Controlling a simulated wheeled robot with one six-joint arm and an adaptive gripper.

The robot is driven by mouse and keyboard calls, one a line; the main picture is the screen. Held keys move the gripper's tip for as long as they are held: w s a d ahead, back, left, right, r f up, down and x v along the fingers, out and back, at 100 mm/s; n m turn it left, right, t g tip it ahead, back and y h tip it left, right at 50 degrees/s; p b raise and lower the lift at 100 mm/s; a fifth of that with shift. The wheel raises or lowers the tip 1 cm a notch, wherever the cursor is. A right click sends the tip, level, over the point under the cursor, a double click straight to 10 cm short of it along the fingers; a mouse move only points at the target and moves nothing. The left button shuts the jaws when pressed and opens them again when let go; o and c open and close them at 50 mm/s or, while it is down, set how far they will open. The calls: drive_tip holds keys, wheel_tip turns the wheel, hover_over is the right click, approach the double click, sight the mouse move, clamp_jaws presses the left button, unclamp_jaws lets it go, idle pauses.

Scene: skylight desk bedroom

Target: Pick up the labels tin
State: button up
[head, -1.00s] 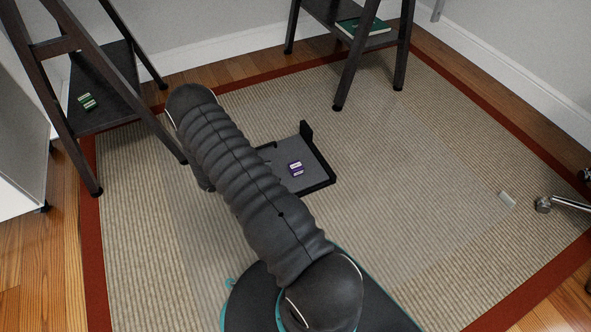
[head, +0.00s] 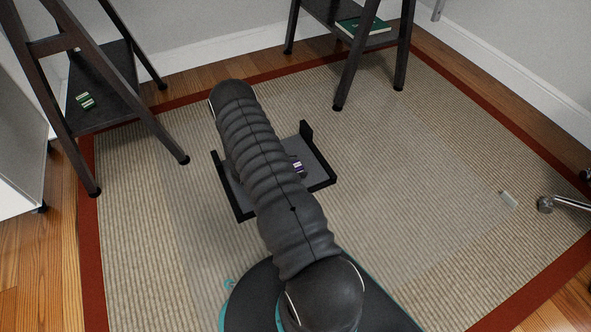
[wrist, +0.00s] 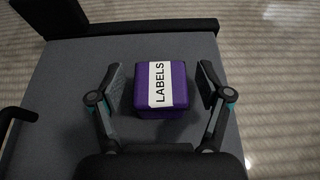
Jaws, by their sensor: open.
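The labels tin (wrist: 176,102) is a small purple box with a white strip reading LABELS. In the wrist view it sits on a grey tray-like surface (wrist: 75,75) with black raised edges. My gripper (wrist: 161,88) is open, with one finger on each side of the tin and a small gap on both sides. In the head view the tin (head: 298,167) shows only partly beside my arm, on the same surface (head: 318,170). My gripper is hidden behind my arm there.
A dark shelf at the left holds a small green-and-white item (head: 85,100). Another dark stand at the back holds a green book (head: 362,27). A small white item (head: 508,199) lies on the beige rug (head: 420,180). A chair foot (head: 545,204) is at the right.

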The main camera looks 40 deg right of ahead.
drive_tip(key=c, duration=1.2)
drive_tip(key=shift+c, duration=0.2)
drive_tip(key=shift+r, duration=0.15)
